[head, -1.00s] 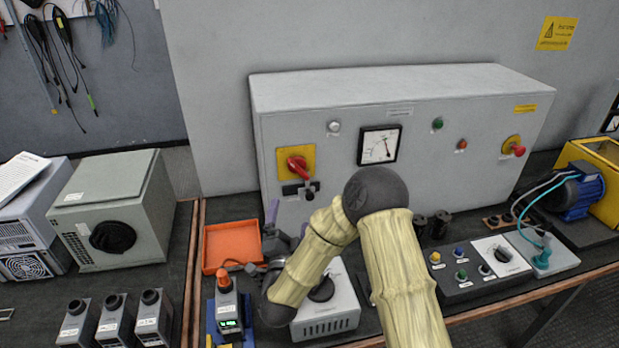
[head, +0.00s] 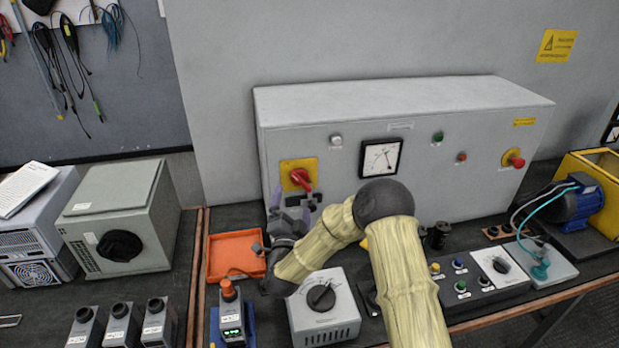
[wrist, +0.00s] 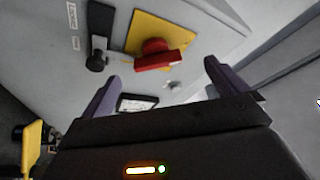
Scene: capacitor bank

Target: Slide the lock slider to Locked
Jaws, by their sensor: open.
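The lock slider (wrist: 98,30) is a black track with a round black knob (wrist: 96,62) at its lower end in the wrist view. The knob lies up and left of the left fingertip in the wrist view. In the head view my gripper (head: 292,203) covers most of the slider.
The grey cabinet (head: 430,155) carries a meter (head: 381,157), lamps and a red emergency button (head: 514,158). Below stand an orange tray (head: 236,256), a grey dial box (head: 325,310) and a button panel (head: 470,275). A second grey box (head: 120,225) stands at left.

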